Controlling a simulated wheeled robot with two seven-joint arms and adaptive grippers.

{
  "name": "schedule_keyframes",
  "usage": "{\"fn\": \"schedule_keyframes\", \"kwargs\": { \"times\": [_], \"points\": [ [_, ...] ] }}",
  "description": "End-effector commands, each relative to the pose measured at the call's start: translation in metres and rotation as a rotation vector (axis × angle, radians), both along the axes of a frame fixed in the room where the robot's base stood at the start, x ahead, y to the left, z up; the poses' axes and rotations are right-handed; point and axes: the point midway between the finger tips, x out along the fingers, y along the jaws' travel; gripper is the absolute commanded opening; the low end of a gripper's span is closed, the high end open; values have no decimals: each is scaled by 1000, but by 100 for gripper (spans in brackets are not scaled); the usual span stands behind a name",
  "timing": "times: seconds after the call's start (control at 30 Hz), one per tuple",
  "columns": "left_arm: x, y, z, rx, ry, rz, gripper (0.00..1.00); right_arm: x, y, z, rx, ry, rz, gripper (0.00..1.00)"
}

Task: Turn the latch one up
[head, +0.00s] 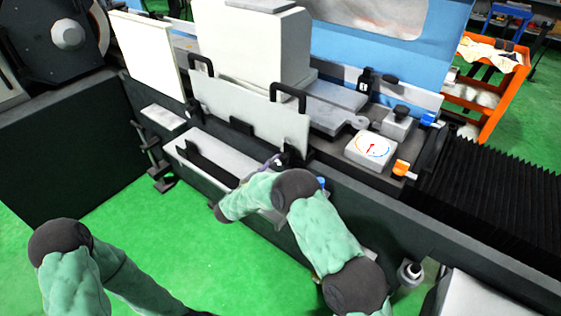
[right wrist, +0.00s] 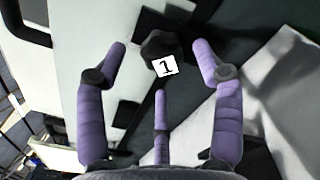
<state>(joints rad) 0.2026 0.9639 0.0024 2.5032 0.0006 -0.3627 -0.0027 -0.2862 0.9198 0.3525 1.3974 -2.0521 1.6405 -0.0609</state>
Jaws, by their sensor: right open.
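Latch one is a dark, lobed knob (right wrist: 160,48) with a white tag marked "1" in the right wrist view. It sits on a black strip beside a pale panel. My right gripper (right wrist: 159,55) has purple fingers spread apart, one on each side of the knob and a third below it. The gripper is open, and I cannot tell whether any finger touches the knob. In the head view only a bit of the purple fingers (head: 272,161) shows, by the grinder's front, mostly hidden by my own arm. My left gripper is out of the picture.
A pale cover panel (head: 248,112) with two black handles stands just behind the right gripper. A white dial gauge (head: 371,149) lies on the machine bed to the right. An orange cart (head: 503,92) stands at the far right. The green floor (head: 150,225) in front is clear.

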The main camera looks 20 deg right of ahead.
Motion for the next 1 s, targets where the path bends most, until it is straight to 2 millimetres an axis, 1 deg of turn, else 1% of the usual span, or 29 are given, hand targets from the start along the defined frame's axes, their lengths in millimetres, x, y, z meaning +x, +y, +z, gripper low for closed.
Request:
{"fn": "schedule_keyframes", "kwargs": {
  "times": [0.03, 0.2, 0.4, 0.57, 1.0],
  "points": [
    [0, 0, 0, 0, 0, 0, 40, -7, 10, 1, -2, 0, 5, 68],
    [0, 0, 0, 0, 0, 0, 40, -26, 34, 1, -1, -1, 2, 68],
    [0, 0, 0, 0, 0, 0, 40, -39, 51, 1, -1, -3, 0, 68],
    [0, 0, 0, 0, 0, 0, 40, -43, 55, 1, -1, -2, -3, 68],
    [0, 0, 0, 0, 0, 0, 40, -43, 55, 0, -1, -2, -3, 68]
  ]
}}
